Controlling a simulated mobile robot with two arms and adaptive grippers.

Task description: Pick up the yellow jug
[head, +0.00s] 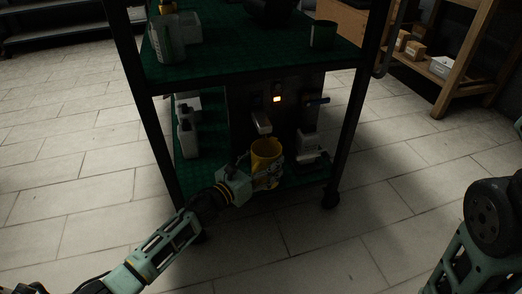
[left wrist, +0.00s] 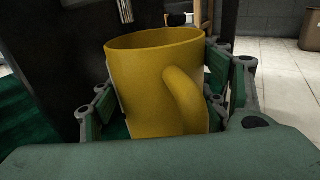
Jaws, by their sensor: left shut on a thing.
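The yellow jug (head: 266,152) is on the lower shelf of a dark cart in the head view, in front of a dark machine. It is upright, and in the left wrist view the jug (left wrist: 150,85) shows its open rim and its handle facing the camera. My left gripper (head: 266,172) reaches in from the left and is shut on the jug, with a finger pad on each side of its body in the left wrist view (left wrist: 165,95). I cannot tell whether the jug's base touches the shelf. The fingers of my right gripper are out of view; only part of my right arm shows.
The dark machine (head: 283,110) with a lit orange button stands behind the jug. A white bottle (head: 187,135) stands left on the lower shelf. The upper green shelf (head: 240,50) is above, with cart posts on both sides. Tiled floor in front is clear.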

